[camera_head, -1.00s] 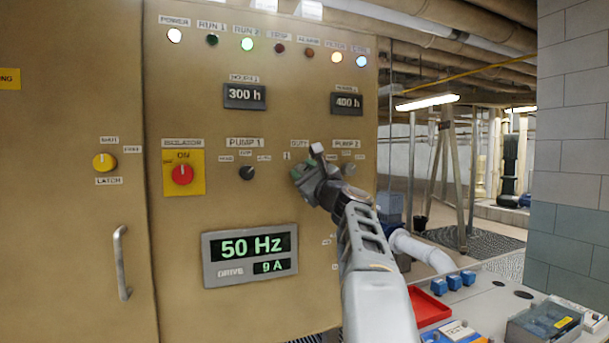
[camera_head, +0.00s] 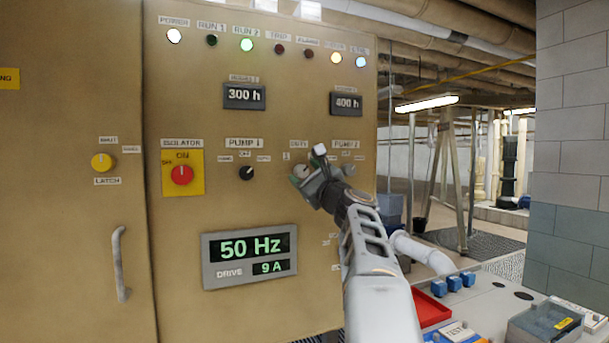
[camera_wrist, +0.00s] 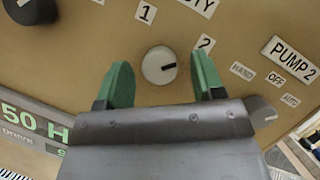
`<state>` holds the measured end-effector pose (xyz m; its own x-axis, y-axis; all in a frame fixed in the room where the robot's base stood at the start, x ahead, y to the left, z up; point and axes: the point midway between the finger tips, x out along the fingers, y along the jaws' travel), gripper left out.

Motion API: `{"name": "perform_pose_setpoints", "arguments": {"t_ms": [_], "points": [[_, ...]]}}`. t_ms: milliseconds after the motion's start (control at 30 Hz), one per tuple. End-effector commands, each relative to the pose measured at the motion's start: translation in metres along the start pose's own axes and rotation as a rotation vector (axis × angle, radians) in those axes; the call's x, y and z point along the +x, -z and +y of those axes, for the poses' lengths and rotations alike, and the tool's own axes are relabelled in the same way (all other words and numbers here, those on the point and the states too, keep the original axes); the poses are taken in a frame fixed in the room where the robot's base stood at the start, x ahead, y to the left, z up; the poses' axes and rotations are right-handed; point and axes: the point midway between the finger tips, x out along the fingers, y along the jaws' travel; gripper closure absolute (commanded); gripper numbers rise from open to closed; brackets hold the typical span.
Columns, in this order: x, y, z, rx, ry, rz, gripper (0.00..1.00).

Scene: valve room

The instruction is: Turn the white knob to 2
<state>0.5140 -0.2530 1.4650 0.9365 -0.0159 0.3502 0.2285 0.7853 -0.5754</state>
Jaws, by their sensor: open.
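The white knob (camera_wrist: 159,65) is round with a dark pointer line and sits on the tan panel under the DUTY label. In the wrist view its line points right, roughly toward the 2 label (camera_wrist: 205,43) but slightly below it. The 1 label (camera_wrist: 145,12) is above the knob. My gripper (camera_wrist: 162,72) is open, with one green finger on each side of the knob and a visible gap on both sides. In the head view my gripper (camera_head: 306,180) is at the panel and the white knob (camera_head: 301,171) shows partly behind it.
The black PUMP 1 knob (camera_head: 246,173) is to the left. The PUMP 2 knob (camera_wrist: 264,112) is close by, partly covered by my gripper body. The red isolator (camera_head: 182,175) and the drive display (camera_head: 250,257) are on the same panel. A bench with a red tray (camera_head: 428,308) is at lower right.

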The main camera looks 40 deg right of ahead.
Motion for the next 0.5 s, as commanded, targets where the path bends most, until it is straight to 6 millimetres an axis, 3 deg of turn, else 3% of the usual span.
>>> {"name": "perform_pose_setpoints", "arguments": {"t_ms": [500], "points": [[-0.100,0.002,0.001,-0.003,0.003,0.001,0.38]]}}
